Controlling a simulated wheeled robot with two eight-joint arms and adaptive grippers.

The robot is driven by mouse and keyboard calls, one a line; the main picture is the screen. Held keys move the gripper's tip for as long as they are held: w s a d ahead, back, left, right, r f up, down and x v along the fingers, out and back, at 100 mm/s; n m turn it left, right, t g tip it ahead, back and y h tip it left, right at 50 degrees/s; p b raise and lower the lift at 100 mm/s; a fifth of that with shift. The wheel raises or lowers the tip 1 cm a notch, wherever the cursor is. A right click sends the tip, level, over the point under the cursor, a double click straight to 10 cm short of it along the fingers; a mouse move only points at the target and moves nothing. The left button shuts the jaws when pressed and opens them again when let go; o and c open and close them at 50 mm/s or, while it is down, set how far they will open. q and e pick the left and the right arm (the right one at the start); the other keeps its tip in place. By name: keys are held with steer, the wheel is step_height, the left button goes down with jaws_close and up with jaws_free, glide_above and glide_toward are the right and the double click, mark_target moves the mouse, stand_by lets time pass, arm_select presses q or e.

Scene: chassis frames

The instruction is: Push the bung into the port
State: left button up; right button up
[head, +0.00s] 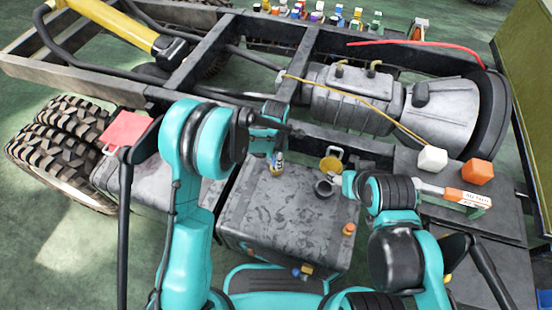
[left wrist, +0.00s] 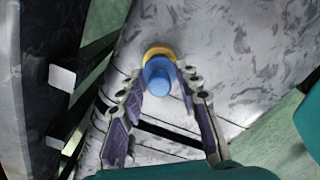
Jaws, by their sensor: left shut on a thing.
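The blue bung (left wrist: 157,76) shows between the fingertips of my left gripper (left wrist: 160,84) in the left wrist view. A yellow ring (left wrist: 158,52) lies just behind it; I cannot tell whether it belongs to the bung or to the port. In the head view my left gripper (head: 275,142) points down over the back left of the grey tank (head: 285,215), shut on the bung (head: 277,162). How deep the bung sits cannot be seen. My right gripper (head: 345,186) is beside a dark round neck (head: 325,188) on the tank; its fingers are not clear.
A yellow ring-shaped part (head: 332,162) stands behind the neck. A small orange knob (head: 349,229) is on the tank's right. White (head: 432,159) and orange (head: 477,172) blocks lie on the right plate. The frame rail and gearbox (head: 350,100) stand behind. The tank's front top is clear.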

arm_select(q)
steer(key=shift+f, duration=1.1)
steer(key=o, duration=1.1)
step_height(320, 180, up, 12)
steer(key=s+a+r+m+t, duration=0.2)
steer(key=s+a+r+m, duration=0.2)
steer(key=a+r+m, duration=0.3)
steer(key=s+a+r+m+t, duration=0.1)
steer(key=s+a+m, duration=0.2)
steer(key=s+m, duration=0.2)
steer(key=s+a+r+m+t, duration=0.2)
steer(key=s+a+m, duration=0.2)
steer(key=s+m, duration=0.1)
steer(key=s+a+r+m+t, duration=0.2)
steer(key=s+a+m, duration=0.1)
steer(key=s+m, duration=0.2)
steer(key=shift+a+r, duration=0.1)
steer(key=shift+a, duration=0.2)
